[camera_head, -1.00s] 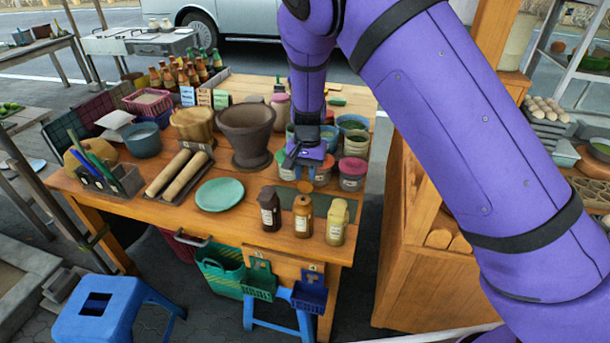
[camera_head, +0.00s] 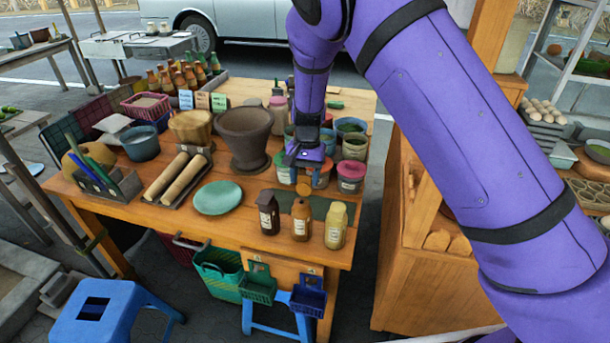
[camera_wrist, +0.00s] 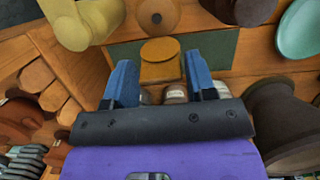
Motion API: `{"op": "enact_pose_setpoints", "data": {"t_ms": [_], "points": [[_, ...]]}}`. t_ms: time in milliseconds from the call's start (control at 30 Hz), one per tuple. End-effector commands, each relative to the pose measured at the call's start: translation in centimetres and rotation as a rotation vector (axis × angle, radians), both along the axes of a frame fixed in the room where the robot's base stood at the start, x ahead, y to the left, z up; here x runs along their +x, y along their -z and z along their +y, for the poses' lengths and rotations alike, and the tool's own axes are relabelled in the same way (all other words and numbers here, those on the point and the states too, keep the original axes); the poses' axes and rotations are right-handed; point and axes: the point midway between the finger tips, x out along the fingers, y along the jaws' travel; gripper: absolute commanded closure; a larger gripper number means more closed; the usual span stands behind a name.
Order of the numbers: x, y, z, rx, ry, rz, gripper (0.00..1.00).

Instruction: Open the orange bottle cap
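The orange-brown bottle (camera_head: 301,222) stands upright on the wooden table between a dark brown bottle (camera_head: 268,214) and a yellow bottle (camera_head: 336,226). Its orange cap (camera_head: 304,189) is off it, tilted, just above and behind the bottle's top. My gripper (camera_head: 303,172) points down over the table.
Several pots and tubs, such as the pink-lidded one (camera_head: 351,177), crowd behind and right of my gripper. A big mortar (camera_head: 243,135) and green plate (camera_head: 218,198) stand to the left. A dark green mat (camera_head: 319,209) lies behind the bottles.

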Motion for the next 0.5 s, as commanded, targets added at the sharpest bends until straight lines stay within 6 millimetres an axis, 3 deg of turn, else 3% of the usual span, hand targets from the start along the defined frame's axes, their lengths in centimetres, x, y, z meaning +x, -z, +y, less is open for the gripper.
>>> {"op": "enact_pose_setpoints", "data": {"t_ms": [267, 500], "points": [[0.2, -0.4, 0.0, 0.002, 0.001, -0.004, 0.49], [0.9, -3.7, -0.2, 0.003, 0.0, -0.006, 0.49]]}}
